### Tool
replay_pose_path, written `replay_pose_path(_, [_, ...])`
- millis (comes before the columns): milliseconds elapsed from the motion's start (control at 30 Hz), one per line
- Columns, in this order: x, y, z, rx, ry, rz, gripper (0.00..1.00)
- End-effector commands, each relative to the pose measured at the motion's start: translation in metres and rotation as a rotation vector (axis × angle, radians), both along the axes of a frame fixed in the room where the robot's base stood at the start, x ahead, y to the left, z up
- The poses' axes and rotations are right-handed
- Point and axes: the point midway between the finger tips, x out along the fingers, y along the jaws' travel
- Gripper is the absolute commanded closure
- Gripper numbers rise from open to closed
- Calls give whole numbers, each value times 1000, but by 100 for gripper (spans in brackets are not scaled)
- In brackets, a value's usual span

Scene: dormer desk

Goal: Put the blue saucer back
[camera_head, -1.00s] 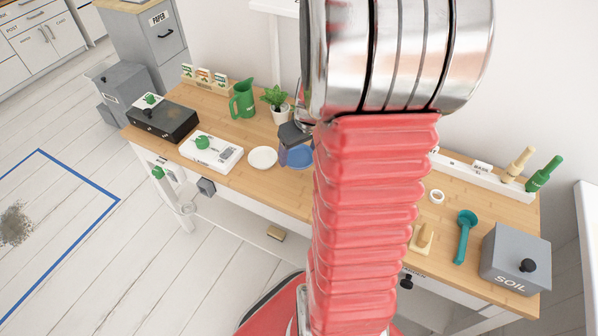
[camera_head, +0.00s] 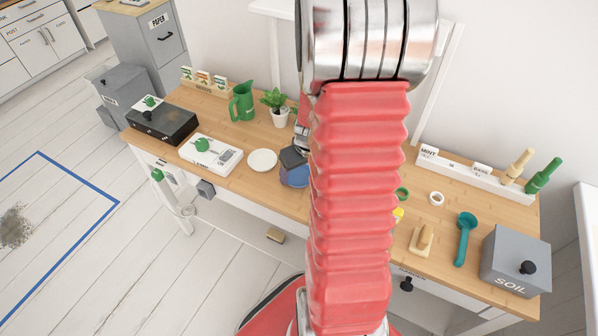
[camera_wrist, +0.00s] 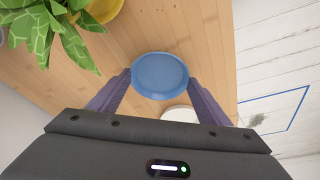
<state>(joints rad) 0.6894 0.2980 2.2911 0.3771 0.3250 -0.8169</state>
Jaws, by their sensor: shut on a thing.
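The blue saucer (camera_wrist: 160,76) is between the two fingers of my gripper (camera_wrist: 159,84) in the wrist view, and the fingers are shut on its sides. In the head view the blue saucer (camera_head: 296,177) shows near the front edge of the desk, partly behind my gripper (camera_head: 292,157) and arm. It looks roughly level. I cannot tell whether it touches the desk top or is held just above it.
A white saucer (camera_head: 262,160) lies left of the blue one on the wooden desk (camera_head: 240,185). A potted plant (camera_head: 277,105) and a green jug (camera_head: 242,102) stand behind. My arm hides the desk's middle.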

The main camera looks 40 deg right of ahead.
Motion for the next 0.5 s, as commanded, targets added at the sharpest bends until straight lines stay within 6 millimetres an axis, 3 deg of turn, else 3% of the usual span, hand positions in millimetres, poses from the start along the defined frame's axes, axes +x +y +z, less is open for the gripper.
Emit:
replay_pose_path(400, [0, 0, -6, -1, 0, 0, 52])
replay_pose_path(433, [0, 0, -6, -1, 0, 0, 27])
replay_pose_path(500, [0, 0, -6, -1, -1, 0, 23])
